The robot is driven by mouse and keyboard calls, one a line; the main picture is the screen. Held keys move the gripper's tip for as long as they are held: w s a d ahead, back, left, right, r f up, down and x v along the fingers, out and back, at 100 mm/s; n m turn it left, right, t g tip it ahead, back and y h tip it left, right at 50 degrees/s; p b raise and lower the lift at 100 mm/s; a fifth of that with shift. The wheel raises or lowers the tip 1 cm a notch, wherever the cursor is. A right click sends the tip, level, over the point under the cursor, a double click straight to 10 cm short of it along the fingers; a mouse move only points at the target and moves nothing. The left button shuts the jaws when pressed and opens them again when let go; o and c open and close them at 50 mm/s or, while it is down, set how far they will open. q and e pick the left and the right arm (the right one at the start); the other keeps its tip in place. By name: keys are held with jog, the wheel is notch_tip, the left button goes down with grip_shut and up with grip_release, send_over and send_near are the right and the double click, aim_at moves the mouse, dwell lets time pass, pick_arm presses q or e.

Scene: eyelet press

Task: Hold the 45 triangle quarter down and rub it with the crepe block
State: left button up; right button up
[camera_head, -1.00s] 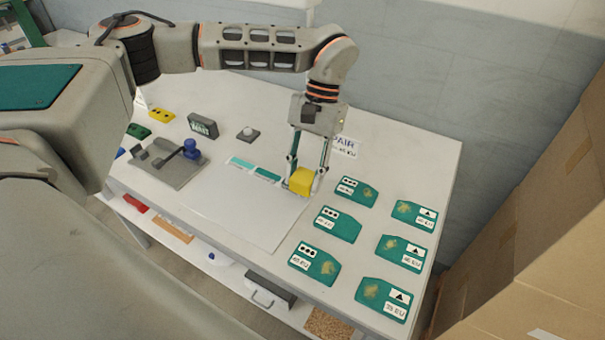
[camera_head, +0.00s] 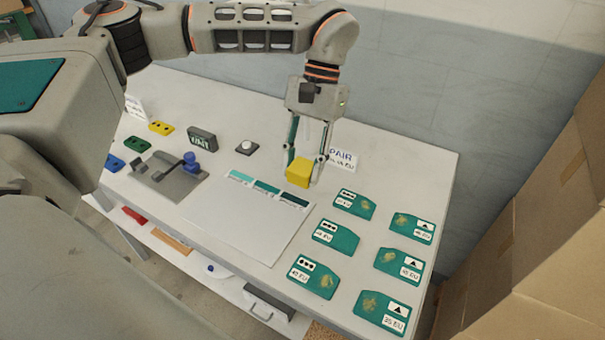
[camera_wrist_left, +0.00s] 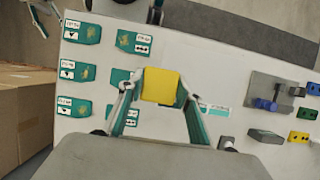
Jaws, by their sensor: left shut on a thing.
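My left gripper (camera_head: 304,170) is shut on the yellow crepe block (camera_head: 299,174), held just behind the shade strip. The block also shows between the fingers in the left wrist view (camera_wrist_left: 160,86). Three teal quarters with triangle labels stand in the right column: a far one (camera_head: 404,223), a middle one (camera_head: 391,259) and a near one (camera_head: 371,304). Each has a tan smudge. Their printed numbers are too small to tell surely which is the 45. The block is apart from all of them. My right gripper is not in view.
Three dot-labelled quarters, such as the far one (camera_head: 360,209), form a column nearer the white sheet (camera_head: 245,221). A strip of teal shades (camera_head: 268,188) lies at the sheet's back edge. A press (camera_head: 170,175) stands left; cardboard boxes (camera_head: 540,220) flank the table's right.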

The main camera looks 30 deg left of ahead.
pick_arm(q)
jog(key=shift+r, duration=2.5)
